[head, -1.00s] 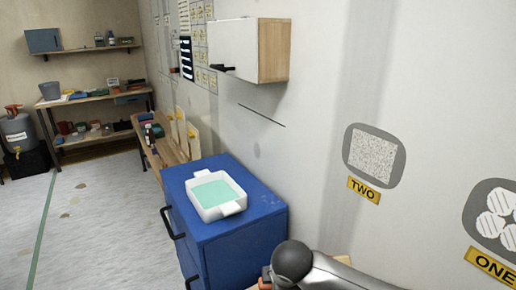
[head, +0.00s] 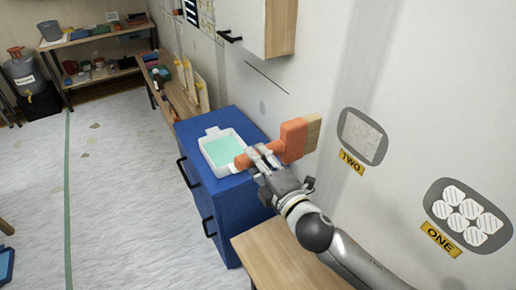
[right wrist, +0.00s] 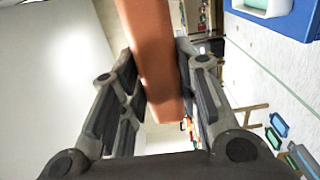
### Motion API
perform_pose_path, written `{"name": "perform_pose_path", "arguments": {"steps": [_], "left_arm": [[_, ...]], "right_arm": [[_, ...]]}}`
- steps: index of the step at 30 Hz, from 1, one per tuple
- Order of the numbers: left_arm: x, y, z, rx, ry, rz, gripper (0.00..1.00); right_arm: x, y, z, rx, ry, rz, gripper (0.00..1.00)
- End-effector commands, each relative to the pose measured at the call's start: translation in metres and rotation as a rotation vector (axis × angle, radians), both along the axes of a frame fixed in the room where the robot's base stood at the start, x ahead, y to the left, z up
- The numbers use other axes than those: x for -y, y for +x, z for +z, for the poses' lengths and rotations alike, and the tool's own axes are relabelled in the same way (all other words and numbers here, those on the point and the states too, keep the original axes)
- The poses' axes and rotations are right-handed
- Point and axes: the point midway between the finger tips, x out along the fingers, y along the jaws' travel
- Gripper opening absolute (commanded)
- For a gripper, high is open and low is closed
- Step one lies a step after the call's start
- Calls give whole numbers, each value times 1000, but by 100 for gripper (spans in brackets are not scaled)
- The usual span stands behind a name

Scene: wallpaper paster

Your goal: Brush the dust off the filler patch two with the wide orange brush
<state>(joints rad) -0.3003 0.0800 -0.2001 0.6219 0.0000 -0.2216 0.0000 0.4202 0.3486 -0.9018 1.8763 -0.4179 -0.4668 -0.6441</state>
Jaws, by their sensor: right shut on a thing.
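Filler patch two (head: 362,137) is a pale square on a grey rounded field on the wall, right of centre in the head view. A yellow TWO label (head: 351,162) sits under it. My right gripper (head: 262,158) is shut on the handle of the wide orange brush (head: 293,141). The brush's tan bristles (head: 313,132) point up and right, to the left of patch two and apart from it in the picture. In the right wrist view the orange handle (right wrist: 152,60) runs between the two fingers. My left gripper is not in view.
A blue cabinet (head: 226,194) bears a white tray (head: 212,133) with green contents, close behind the gripper. A wooden surface (head: 275,262) lies below my arm. Patch one (head: 466,212) is farther right. A white wall cabinet (head: 243,25) hangs above. The floor at left is mostly clear.

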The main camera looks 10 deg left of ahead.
Motion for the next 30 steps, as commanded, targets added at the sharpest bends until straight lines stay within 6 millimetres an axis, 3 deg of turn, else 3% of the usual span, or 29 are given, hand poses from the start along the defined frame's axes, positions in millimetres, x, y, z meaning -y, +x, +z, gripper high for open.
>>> {"name": "perform_pose_path", "arguments": {"steps": [13,30], "left_arm": [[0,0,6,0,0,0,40],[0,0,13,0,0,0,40]], "right_arm": [[0,-1,4,4,1,-1,0],[47,33,2,6,-1,-2,0]]}}
